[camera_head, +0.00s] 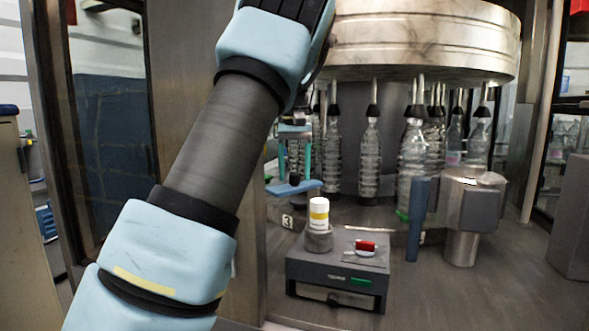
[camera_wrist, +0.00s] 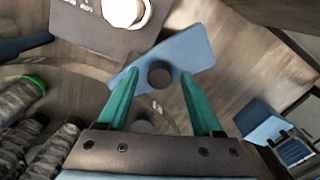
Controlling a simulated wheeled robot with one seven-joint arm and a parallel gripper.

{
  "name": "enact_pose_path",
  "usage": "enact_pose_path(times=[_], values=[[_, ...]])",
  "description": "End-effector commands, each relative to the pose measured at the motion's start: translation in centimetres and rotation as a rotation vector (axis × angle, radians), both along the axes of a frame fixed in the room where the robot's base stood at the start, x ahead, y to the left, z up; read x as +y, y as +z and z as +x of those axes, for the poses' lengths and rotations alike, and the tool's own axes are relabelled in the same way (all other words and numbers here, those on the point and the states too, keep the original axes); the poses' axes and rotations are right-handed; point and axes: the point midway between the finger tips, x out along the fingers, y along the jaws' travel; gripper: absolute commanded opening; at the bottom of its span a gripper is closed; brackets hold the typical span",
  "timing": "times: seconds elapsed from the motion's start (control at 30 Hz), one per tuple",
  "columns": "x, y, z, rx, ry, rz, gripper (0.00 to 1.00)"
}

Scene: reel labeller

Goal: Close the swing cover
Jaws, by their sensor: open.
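The swing cover, a flat blue plate (camera_head: 307,186), sits to the left of a grey boxy unit (camera_head: 335,268), swung clear of the white bottle (camera_head: 319,214) standing in the unit's round cup. A dark round knob (camera_wrist: 160,74) stands up from the cover (camera_wrist: 200,52). My gripper (camera_head: 295,176) points down at the cover with its teal fingers open. In the wrist view, my gripper (camera_wrist: 160,75) has one fingertip on each side of the knob, with a visible gap on both sides. The white bottle's top (camera_wrist: 125,10) shows uncovered beside the cover. The cover's pivot is not clear.
The unit carries a red switch (camera_head: 365,246). A carousel (camera_head: 425,40) with several clear bottles hangs behind. A dark blue post (camera_head: 418,215) and a metal cylinder (camera_head: 461,235) stand to the right. Bare deck (camera_head: 500,285) lies at the front right.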

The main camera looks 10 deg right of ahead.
Motion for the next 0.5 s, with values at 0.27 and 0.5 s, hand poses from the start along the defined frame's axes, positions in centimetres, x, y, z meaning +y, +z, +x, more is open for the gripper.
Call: enact_pose_path(times=[0.27, 0.5], values=[[0.0, -0.1, 0.0, 0.0, 0.0, 0.0, 0.64], [-0.01, -0.08, -0.01, 0.0, 0.0, 0.0, 0.36]])
